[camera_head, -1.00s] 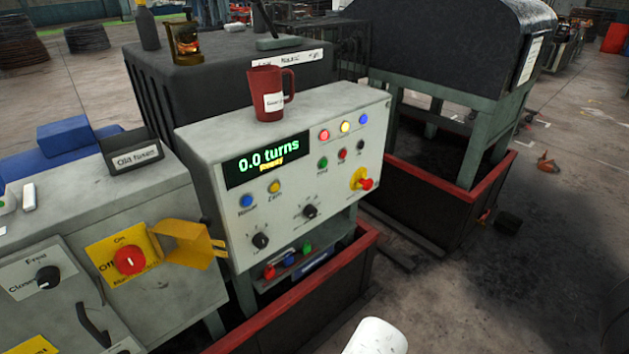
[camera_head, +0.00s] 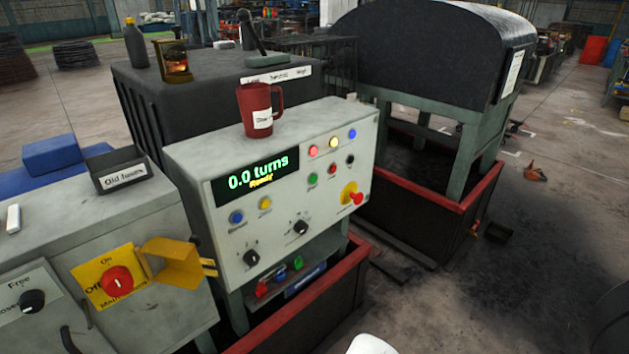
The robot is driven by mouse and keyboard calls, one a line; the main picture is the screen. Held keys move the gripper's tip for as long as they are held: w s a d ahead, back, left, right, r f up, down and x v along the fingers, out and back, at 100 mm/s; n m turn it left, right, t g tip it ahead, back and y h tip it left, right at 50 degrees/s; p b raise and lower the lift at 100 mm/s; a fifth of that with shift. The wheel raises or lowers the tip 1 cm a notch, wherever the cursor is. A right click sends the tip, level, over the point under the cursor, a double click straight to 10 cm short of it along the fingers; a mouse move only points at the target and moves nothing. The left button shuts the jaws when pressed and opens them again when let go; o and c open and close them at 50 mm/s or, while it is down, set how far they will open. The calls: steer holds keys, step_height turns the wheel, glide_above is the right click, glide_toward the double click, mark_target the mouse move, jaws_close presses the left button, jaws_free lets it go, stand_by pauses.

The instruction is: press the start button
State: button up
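The grey control panel (camera_head: 220,240) stands in the middle, with a lit display (camera_head: 255,176) reading "0.0 turns" and a smaller yellow line under it. A green button (camera_head: 312,179), likely the start button, sits right of the display; its label is too small to read. A red button (camera_head: 333,169) and a black button (camera_head: 350,159) are beside it. A red emergency-stop knob (camera_head: 356,198) on a yellow plate is lower right. A white rounded part of mine shows at the bottom edge, apart from the panel. My gripper's fingers are not in view.
A red mug (camera_head: 261,112) stands on the panel's top. A yellow hinged flap (camera_head: 172,265) sticks out beside the red main switch (camera_head: 117,281). Red-rimmed bins (camera_head: 300,308) stand below and behind right (camera_head: 420,190). Open floor lies at the right.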

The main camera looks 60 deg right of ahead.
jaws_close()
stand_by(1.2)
